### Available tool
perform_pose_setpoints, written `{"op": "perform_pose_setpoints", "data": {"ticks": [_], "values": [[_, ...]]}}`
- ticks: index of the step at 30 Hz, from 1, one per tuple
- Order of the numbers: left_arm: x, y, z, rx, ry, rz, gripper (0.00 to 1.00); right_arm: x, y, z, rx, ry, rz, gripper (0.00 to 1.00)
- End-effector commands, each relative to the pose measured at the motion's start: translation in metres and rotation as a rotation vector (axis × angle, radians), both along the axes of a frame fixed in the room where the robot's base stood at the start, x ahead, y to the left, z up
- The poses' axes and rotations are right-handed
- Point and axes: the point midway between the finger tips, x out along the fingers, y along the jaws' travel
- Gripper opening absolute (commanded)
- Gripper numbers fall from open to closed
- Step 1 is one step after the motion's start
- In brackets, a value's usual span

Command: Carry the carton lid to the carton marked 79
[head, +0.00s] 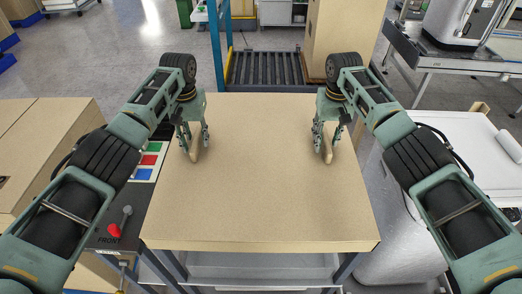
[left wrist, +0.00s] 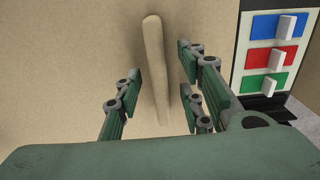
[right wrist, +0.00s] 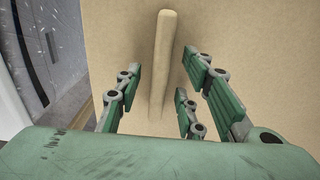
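A broad tan board with two upright handles, seemingly the carton lid (head: 260,205), lies flat on a metal-legged stand in front of me. My left gripper (head: 191,148) is open above the left handle (left wrist: 155,70), its fingers on either side with gaps. My right gripper (head: 325,148) is open in the same way around the right handle (right wrist: 164,60). Neither gripper visibly touches a handle. A tall tan carton (head: 345,30) stands at the back right and another large tan box (head: 40,145) is at the left. I can read no 79 on either.
A roller conveyor (head: 264,70) lies beyond the board, with a blue post (head: 216,45) at its left. A panel marked FRONT with a red-knobbed lever (head: 115,230) and coloured switches (left wrist: 272,55) is left of the board. A white-topped table (head: 465,135) stands at the right.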

Motion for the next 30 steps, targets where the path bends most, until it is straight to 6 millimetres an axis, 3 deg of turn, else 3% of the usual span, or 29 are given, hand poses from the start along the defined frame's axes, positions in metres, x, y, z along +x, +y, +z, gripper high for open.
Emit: {"op": "perform_pose_setpoints", "data": {"ticks": [12, 24, 30], "values": [[0.0, -0.0002, -0.0076, 0.0, -0.001, 0.0, 0.35, -0.0001, -0.0004, -0.0076, 0.0, 0.0, 0.0, 0.35], [0.0002, -0.0003, -0.0072, 0.0, -0.001, 0.0, 0.0, -0.0001, -0.0006, -0.0075, -0.001, 0.0, -0.001, 0.0], [0.0002, -0.0002, -0.0072, 0.0, -0.001, 0.0, 0.0, -0.0001, -0.0008, -0.0075, -0.001, 0.0, -0.001, 0.0]]}}
